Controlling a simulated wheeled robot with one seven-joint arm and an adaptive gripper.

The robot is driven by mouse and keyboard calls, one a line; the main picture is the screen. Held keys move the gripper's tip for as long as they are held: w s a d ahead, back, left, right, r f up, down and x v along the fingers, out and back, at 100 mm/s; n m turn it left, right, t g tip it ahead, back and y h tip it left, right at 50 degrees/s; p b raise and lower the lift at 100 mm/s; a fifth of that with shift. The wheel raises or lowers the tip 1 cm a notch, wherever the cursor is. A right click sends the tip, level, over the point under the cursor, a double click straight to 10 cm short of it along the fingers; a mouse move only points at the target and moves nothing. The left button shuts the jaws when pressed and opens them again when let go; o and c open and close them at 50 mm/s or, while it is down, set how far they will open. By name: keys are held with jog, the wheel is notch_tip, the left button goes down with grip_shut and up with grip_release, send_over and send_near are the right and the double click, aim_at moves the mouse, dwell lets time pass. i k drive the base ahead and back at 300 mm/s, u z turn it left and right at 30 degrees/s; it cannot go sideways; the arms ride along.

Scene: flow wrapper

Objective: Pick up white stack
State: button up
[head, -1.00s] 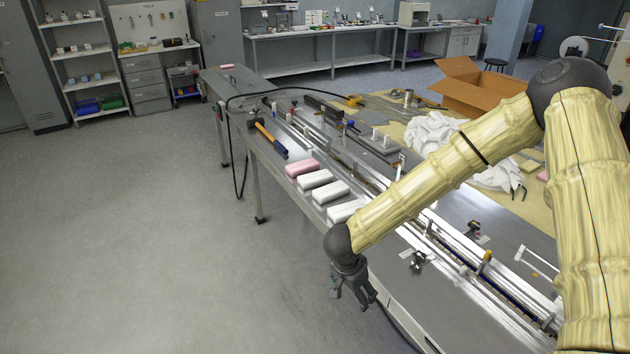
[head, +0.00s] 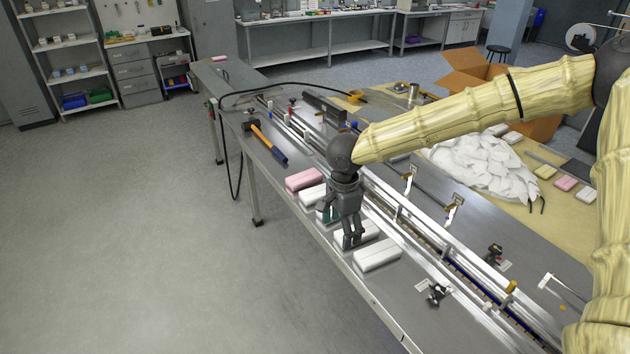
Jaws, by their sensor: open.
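White stacks lie in a row along the left edge of the metal table. One white stack (head: 311,197) is next to the pink stack (head: 304,180). Another white stack (head: 369,229) is at my fingertips, partly covered by them. The nearest white stack (head: 377,254) lies in front of it, in clear view. The space between the first two white stacks is mostly hidden behind my gripper. My gripper (head: 352,241) is open and points down over the row. I cannot tell whether its fingers touch the stack.
A hammer (head: 266,143) lies beyond the row. A metal conveyor rail (head: 425,240) runs along the table just right of the stacks. The floor at left is clear.

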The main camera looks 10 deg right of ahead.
aim_at(310, 197)
jog(key=i, duration=0.95)
